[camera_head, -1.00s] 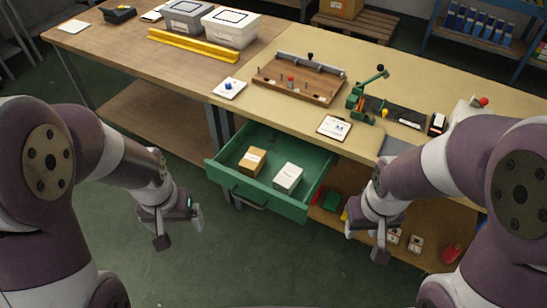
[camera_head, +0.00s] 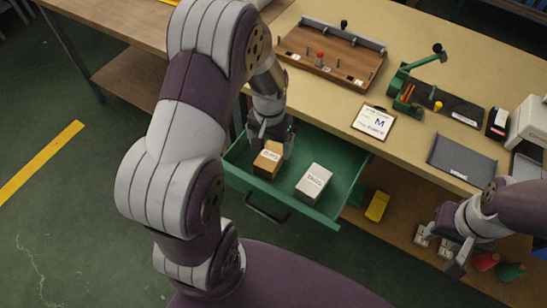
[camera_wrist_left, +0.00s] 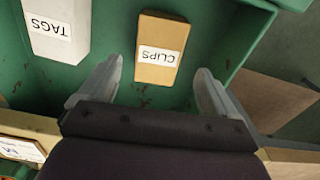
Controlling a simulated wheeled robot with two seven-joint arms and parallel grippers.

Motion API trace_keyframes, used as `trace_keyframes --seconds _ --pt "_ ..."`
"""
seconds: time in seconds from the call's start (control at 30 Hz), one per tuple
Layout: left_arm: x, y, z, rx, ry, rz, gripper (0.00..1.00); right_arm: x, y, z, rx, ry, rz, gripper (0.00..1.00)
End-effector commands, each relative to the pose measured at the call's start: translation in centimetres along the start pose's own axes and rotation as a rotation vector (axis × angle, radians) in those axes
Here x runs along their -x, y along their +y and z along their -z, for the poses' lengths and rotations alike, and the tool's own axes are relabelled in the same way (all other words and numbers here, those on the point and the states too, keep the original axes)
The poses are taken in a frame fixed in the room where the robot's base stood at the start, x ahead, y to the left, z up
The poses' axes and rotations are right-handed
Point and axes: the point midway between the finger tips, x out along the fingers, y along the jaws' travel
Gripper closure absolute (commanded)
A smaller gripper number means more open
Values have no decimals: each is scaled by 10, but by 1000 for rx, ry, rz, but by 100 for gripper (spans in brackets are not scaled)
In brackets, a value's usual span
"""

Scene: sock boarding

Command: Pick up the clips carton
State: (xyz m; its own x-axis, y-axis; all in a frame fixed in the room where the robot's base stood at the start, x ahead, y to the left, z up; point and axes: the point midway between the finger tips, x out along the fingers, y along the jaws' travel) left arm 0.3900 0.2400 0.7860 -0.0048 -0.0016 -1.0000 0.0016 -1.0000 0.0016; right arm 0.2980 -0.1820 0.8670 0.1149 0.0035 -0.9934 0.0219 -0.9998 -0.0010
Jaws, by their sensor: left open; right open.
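The clips carton (camera_head: 268,160) is a small tan box with a white label. It lies in the left part of the open green drawer (camera_head: 345,186). In the left wrist view the clips carton (camera_wrist_left: 161,50), its label reading CLIPS, lies ahead of my open fingers, roughly between their lines. My left gripper (camera_head: 271,141) is over the drawer at the carton's back edge; it also shows in the left wrist view (camera_wrist_left: 155,82), open and empty. Whether a finger touches the carton I cannot tell. My right gripper (camera_head: 455,250) is open and empty at the right, by the lower shelf.
A white carton labelled TAGS (camera_head: 313,183) lies in the drawer right of the clips carton. The tabletop (camera_head: 420,125) above holds a wooden board fixture (camera_head: 330,55), a green press (camera_head: 405,85) and a clipboard (camera_head: 374,122). A yellow item (camera_head: 377,206) sits on the lower shelf.

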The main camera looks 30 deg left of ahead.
Motion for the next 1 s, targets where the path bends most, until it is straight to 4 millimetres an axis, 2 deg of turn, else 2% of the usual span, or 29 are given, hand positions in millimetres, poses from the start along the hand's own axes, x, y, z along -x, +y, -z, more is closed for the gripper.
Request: trace_keyframes --seconds 0.3,0.57,0.7,0.77,1.0 --pt "-51 2 -3 0 0 0 8 -10 0 -1 0 0 0 57" --pt "-54 2 -3 0 2 0 8 -9 0 -1 0 0 0 57" --pt "-54 2 -3 0 2 0 54 -9 0 -1 0 0 0 57" --pt "-54 2 -3 0 2 0 70 -9 0 -1 0 0 0 57" --pt "-53 2 -2 0 3 1 70 -9 0 -1 0 0 0 57"
